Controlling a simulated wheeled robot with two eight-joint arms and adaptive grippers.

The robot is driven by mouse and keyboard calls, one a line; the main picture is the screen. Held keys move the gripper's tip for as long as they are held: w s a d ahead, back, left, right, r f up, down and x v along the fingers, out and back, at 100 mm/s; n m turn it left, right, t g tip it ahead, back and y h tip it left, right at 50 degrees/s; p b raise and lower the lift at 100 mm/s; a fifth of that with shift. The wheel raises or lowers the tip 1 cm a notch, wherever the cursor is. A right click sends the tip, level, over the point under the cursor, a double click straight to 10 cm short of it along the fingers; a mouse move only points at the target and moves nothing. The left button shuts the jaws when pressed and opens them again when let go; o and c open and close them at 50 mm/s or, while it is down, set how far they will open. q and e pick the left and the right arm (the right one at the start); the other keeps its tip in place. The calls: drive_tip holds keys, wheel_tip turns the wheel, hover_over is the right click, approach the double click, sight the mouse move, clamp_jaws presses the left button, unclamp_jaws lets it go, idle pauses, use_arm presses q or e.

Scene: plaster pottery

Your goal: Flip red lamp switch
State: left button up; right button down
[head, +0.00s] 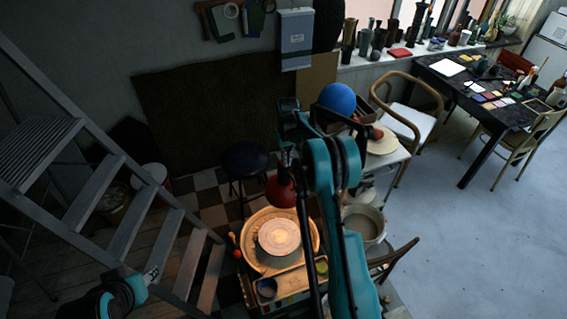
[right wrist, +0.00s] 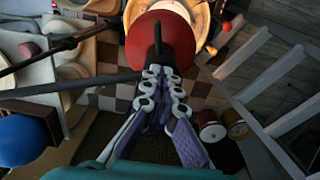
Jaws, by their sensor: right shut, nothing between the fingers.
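The red lamp (head: 280,192) hangs over the pottery wheel (head: 278,238) in the head view. In the right wrist view the round red lamp shade (right wrist: 160,40) fills the top middle, with a dark knob or stem (right wrist: 158,42) standing on it. My right gripper (right wrist: 163,74) is shut and empty, its fingertips right at the base of that dark part. I cannot tell whether they touch it. In the head view my right gripper (head: 287,152) is small and partly hidden just above the lamp. My left gripper (head: 154,274) is low at the left, far from the lamp; its fingers are unclear.
A dark lamp arm (right wrist: 70,86) crosses the right wrist view from the left. A blue ball (head: 338,98) is beside my right arm. Grey stairs (head: 110,190) stand at the left. A black stool (head: 245,160) is behind the wheel. Open floor (head: 480,240) lies at the right.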

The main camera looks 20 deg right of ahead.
drive_tip(key=shift+r+p, duration=1.3)
drive_tip(key=shift+r, duration=2.05)
